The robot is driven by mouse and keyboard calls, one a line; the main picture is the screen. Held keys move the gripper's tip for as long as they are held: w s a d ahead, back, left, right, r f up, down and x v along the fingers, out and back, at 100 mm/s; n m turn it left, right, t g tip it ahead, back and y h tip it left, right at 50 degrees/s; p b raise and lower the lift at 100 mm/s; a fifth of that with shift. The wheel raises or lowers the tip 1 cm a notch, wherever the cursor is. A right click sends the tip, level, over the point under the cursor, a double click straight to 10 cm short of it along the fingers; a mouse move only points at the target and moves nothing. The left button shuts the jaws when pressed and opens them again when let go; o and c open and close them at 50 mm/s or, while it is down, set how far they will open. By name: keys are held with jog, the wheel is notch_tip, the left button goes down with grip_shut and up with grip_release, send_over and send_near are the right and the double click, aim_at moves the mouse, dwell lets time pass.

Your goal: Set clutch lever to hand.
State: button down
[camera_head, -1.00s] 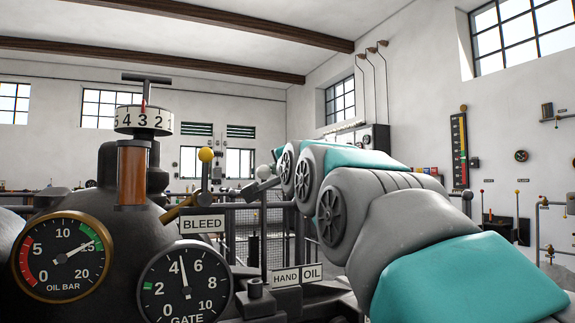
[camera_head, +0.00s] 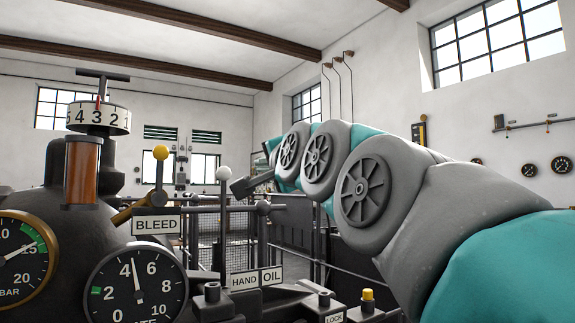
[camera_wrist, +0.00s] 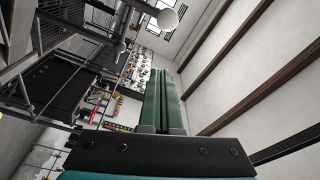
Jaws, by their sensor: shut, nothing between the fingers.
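A lever with a white ball knob (camera_head: 223,173) stands nearly upright in the head view, behind the left end of the HAND plate (camera_head: 243,281). The OIL plate (camera_head: 271,276) adjoins it on the right. I take this to be the clutch lever, though no clutch label shows. A white ball (camera_wrist: 168,18), probably the same knob, shows beyond the fingertips in the wrist view. My gripper (camera_wrist: 160,76) is shut and empty, its green fingers together. In the head view its dark end lies just right of the knob; I cannot tell whether they touch.
A yellow-knobbed lever (camera_head: 161,153) stands at left by the BLEED plate (camera_head: 156,225). The dark machine with a numbered drum (camera_head: 98,118) and dials (camera_head: 137,287) fills the left. A yellow-topped button (camera_head: 367,300) and a LOCK plate (camera_head: 334,318) are low at centre right.

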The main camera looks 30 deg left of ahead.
jog(key=shift+v, duration=1.55)
jog(key=shift+r, duration=0.1)
